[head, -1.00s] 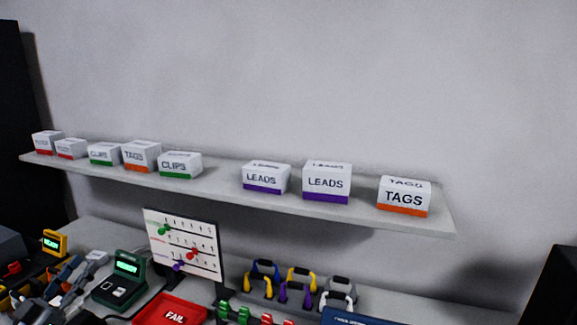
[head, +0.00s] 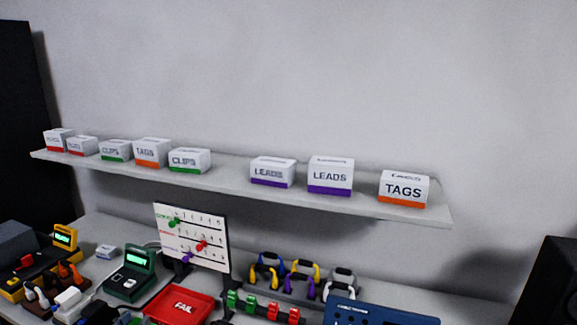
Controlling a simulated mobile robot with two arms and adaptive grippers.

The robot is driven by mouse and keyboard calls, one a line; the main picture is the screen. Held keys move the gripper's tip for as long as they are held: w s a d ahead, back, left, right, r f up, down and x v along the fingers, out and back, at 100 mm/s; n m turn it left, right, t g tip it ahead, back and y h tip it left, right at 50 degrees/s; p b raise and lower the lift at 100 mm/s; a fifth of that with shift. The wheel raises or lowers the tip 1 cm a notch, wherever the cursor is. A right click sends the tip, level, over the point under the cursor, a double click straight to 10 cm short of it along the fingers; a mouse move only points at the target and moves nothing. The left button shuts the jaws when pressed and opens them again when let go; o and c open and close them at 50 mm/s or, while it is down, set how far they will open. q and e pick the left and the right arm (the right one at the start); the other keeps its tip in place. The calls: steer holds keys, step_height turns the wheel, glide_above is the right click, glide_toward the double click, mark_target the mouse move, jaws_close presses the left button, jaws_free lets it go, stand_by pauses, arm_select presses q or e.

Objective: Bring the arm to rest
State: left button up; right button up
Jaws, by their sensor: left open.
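Only a small dark part of my left gripper (head: 101,314) shows, at the bottom edge of the head view, left of centre. It is open and I see nothing held in it. It is low in front of the green tester (head: 131,284) and right of the white-and-grey plugs. Most of the gripper and arm is cut off by the frame. My right gripper is not in view.
A red FAIL tray (head: 181,307), a peg board (head: 191,237) and a rack of coloured cable loops (head: 298,286) stand on the bench. A yellow device (head: 63,239) is at left. Labelled boxes line the shelf (head: 225,186) above.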

arm_select(q)
steer(key=s+d+f+g+y, duration=0.2)
steer(key=s+d+f+g, duration=0.4)
steer(key=s+d+f, duration=0.4)
steer(key=s+d+f+g+y, duration=0.1)
steer(key=s+d+g, duration=0.25)
steer(key=s, duration=0.65)
steer(key=s+d+f+g, duration=0.2)
steer(key=s+g, duration=0.2)
steer(key=s, duration=0.6)
step_height(320, 180, down, 30)
steer(key=s+g+b, duration=0.1)
steer(key=g+b, duration=0.1)
steer(key=b, duration=0.3)
steer(key=s+a+f+b, duration=0.3)
steer(key=s+f+b, duration=0.2)
steer(key=s+f, duration=1.2)
step_height(320, 180, down, 4)
steer(key=shift+s+a+f+g+y, duration=0.15)
steer(key=shift+s+a+g+y, duration=0.1)
steer(key=shift+g+y, duration=0.1)
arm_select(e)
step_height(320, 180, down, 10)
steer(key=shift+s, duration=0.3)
